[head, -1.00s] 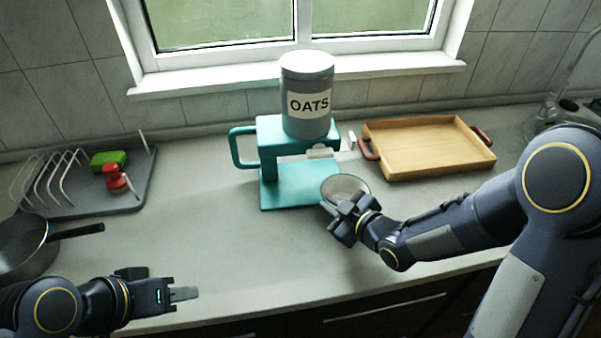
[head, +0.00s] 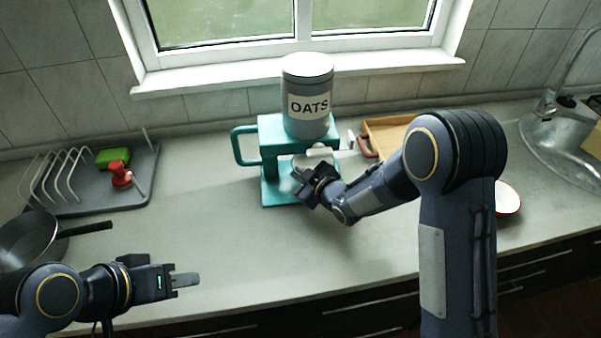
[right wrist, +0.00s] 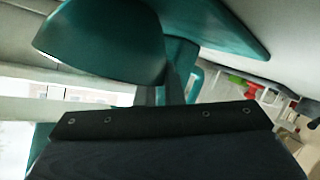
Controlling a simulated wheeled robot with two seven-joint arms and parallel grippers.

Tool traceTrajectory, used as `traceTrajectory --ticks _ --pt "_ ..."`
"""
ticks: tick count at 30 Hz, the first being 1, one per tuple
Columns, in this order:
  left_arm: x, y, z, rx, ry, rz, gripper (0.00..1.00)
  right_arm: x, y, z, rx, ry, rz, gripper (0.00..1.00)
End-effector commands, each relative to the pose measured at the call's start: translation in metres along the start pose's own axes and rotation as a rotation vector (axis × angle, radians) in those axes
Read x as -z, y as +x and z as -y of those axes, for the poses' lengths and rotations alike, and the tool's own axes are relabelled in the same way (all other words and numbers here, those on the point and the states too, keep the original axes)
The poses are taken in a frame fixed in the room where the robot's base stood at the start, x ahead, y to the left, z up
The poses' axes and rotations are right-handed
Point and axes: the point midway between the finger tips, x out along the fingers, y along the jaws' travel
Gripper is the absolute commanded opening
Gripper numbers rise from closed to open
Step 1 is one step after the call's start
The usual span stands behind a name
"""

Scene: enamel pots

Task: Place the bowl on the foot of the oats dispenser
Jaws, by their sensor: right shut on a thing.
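The oats dispenser (head: 307,108) has a grey canister labelled OATS on a teal stand. Its flat teal foot (head: 271,192) rests on the counter. My right gripper (head: 303,178) is shut on the bowl (head: 302,161), at the front right of the stand, over or very near the foot and below the pale spout. Most of the bowl is hidden by the gripper and spout; whether it touches the foot cannot be told. The teal foot (right wrist: 225,22) also shows close by in the right wrist view. My left gripper (head: 186,281) is at the lower left, away from the dispenser.
A wooden tray (head: 388,131) lies right of the dispenser, partly behind my right arm. A red-rimmed white dish (head: 508,198) shows beside that arm. A grey rack (head: 90,200) and a dark pan (head: 35,240) stand left. The front middle counter is clear.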

Motion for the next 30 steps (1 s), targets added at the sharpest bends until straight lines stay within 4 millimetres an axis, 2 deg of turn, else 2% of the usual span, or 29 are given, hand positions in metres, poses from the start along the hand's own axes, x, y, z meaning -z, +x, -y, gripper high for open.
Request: traceTrajectory --ticks 2,3,8,16,20,23,30 --pt "0.000 0.000 0.000 0.000 0.000 0.000 0.36 0.000 0.000 0.000 -0.001 0.000 0.000 0.00" --pt "0.000 0.001 0.000 0.000 0.000 0.000 0.36 -0.001 0.000 0.000 0.000 0.001 0.002 0.10" --pt "0.000 0.001 0.000 0.000 0.000 0.000 0.36 -0.001 0.000 0.000 0.000 0.001 0.002 0.30" --pt "0.000 0.001 0.000 0.000 0.000 0.000 0.36 -0.001 -0.001 0.000 0.000 0.000 0.001 0.30" --pt "-0.002 0.003 0.001 0.000 0.000 0.000 0.36 -0.001 -0.011 -0.001 -0.001 0.001 0.001 0.30" --pt "-0.003 0.006 0.003 0.000 0.000 0.000 0.36 -0.002 -0.027 0.000 -0.002 0.002 0.000 0.30" --pt "-0.007 0.014 0.006 0.000 0.000 0.000 0.36 -0.002 -0.080 -0.001 -0.005 0.003 0.000 0.30"
